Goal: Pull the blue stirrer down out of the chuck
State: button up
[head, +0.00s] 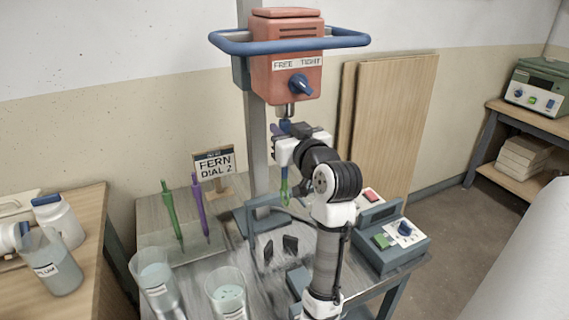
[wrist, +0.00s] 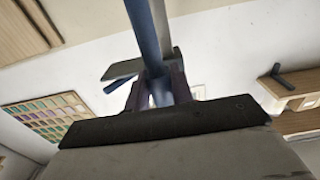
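The blue stirrer shows in the wrist view as a blue shaft (wrist: 146,35) running up from between the fingertips. My gripper (wrist: 162,82) has a finger on each side of the shaft, seemingly pressed against it. In the head view my gripper (head: 284,132) is just under the chuck (head: 285,111) of the red mixer head (head: 287,60) and hides most of the shaft. A green-tinged lower part (head: 284,186) hangs below it. The mixer's blue knob (head: 301,85) sits under a FREE/TIGHT label. Whether the shaft is still inside the chuck is hard to tell.
A green stirrer (head: 173,215) and a purple stirrer (head: 200,208) stand at the bench's left, by a FERN DIAL 2 sign (head: 215,163). Clear buckets (head: 155,278) (head: 228,293) stand in front. A control box (head: 392,238) is at right. A blue ring handle (head: 228,46) surrounds the mixer head.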

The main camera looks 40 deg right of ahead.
grip_shut()
jog(key=shift+f, duration=0.3)
jog(key=shift+f+b, duration=1.3)
jog(key=shift+f, duration=0.15)
